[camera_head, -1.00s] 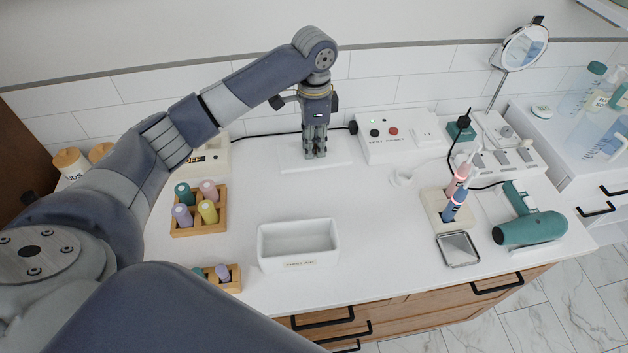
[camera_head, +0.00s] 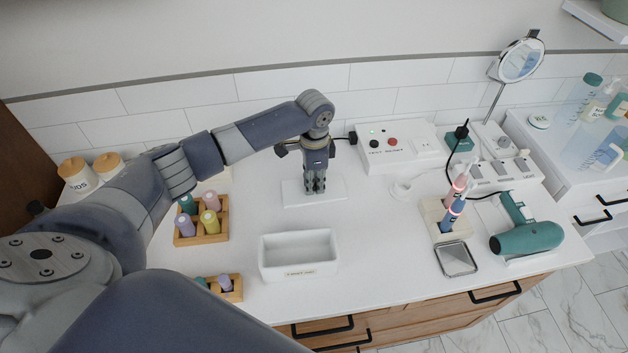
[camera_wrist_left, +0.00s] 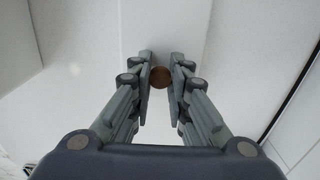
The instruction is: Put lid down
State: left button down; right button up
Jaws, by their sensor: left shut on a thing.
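My left gripper (camera_head: 314,190) points down over the counter and is shut on a small round brown knob (camera_wrist_left: 160,77), which sits between the fingertips in the wrist view. The knob appears to belong to a flat white rectangular lid (camera_head: 332,192), also visible in the wrist view (camera_wrist_left: 160,25). How far the lid is above the counter is unclear. An open white rectangular box (camera_head: 318,267) with a label on its front stands on the counter, nearer the front edge than the lid. The box looks empty. My right gripper is not in view.
Wooden racks of coloured bottles (camera_head: 216,237) stand left of the box. A test-reset panel (camera_head: 398,150) is behind and right of the lid. Toothbrushes (camera_head: 452,212), a small mirror tray (camera_head: 457,259) and a teal hair dryer (camera_head: 527,239) are to the right. White counter between is clear.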

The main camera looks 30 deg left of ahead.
aim_at(315, 184)
pick_arm(q)
jog(key=shift+f, duration=0.1)
jog(key=c, duration=1.5)
grip_release()
jog(key=shift+c, duration=0.2)
notch_tip(315, 184, up, 12)
jog(key=b, duration=0.1)
jog(key=shift+r+b, duration=0.2)
jog(key=shift+b, duration=0.15)
jog(key=shift+d, duration=0.1)
